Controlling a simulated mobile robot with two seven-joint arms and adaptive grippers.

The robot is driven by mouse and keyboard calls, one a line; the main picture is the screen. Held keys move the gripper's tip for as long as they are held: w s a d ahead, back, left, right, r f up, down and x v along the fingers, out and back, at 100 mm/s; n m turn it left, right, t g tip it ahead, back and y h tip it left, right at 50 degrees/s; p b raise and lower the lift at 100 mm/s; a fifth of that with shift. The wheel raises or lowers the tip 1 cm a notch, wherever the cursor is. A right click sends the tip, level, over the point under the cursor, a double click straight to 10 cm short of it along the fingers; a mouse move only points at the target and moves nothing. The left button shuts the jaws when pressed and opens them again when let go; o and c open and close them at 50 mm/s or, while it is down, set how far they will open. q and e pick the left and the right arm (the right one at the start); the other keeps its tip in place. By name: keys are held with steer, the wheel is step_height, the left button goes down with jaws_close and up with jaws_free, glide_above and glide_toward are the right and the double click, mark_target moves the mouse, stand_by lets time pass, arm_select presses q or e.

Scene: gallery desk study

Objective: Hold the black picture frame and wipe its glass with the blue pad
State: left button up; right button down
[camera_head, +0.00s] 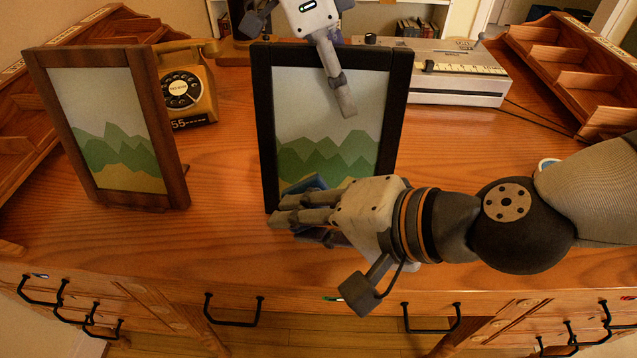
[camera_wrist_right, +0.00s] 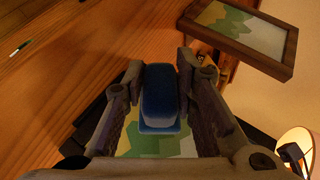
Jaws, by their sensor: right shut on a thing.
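The black picture frame (camera_head: 262,120) stands upright mid-desk in the head view, with a landscape picture behind its glass (camera_head: 300,110). My left gripper (camera_head: 342,98) is over its top edge, one finger in front of the glass. Its other finger is hidden, so I cannot tell whether it grips the frame. My right gripper (camera_head: 284,208) is shut on the blue pad (camera_head: 311,183), at the lower left of the glass. In the right wrist view the pad (camera_wrist_right: 160,97) sits between the fingers, before the green and yellow picture. I cannot tell whether it touches the glass.
A brown picture frame (camera_head: 176,140) stands at left, also seen in the right wrist view (camera_wrist_right: 243,42). A yellow telephone (camera_head: 200,88) is behind it. A white device (camera_head: 455,72) stands behind right, and wooden racks (camera_head: 570,75) line both sides.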

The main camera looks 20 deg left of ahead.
arm_select(q)
steer(key=shift+r, duration=0.1)
steer(key=v, duration=1.2)
